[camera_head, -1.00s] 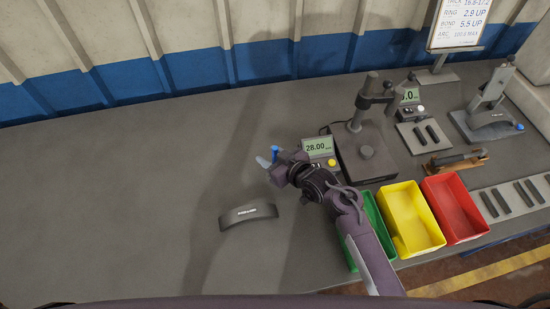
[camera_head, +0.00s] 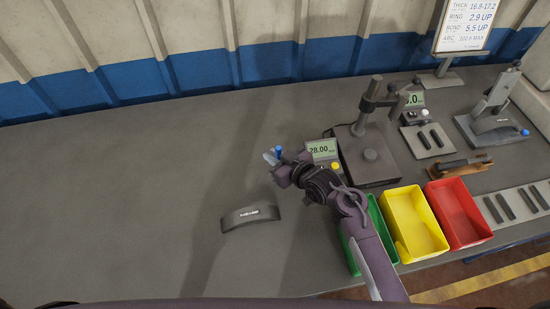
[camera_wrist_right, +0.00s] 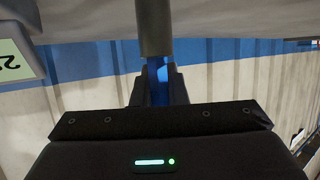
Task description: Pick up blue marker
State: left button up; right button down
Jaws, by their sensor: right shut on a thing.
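The blue marker (camera_head: 278,151) shows as a short blue piece at the tip of my right gripper (camera_head: 274,160) in the head view. In the right wrist view the blue marker (camera_wrist_right: 158,80) stands between the two dark fingers of my right gripper (camera_wrist_right: 157,88), with a grey-brown length of it reaching to the top edge. My right gripper is shut on it. Much of the marker is hidden by the gripper in the head view. My left gripper is not in view.
A curved brake shoe (camera_head: 249,214) lies on the grey bench (camera_head: 110,210). A gauge display (camera_head: 322,150) and a gauge stand (camera_head: 368,155) are close right of the gripper. Green (camera_head: 380,232), yellow (camera_head: 414,224) and red (camera_head: 457,213) bins line the front edge. The bench's left is clear.

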notch_tip(320, 180, up, 26)
jog(key=p, duration=0.7)
dwell(0.4)
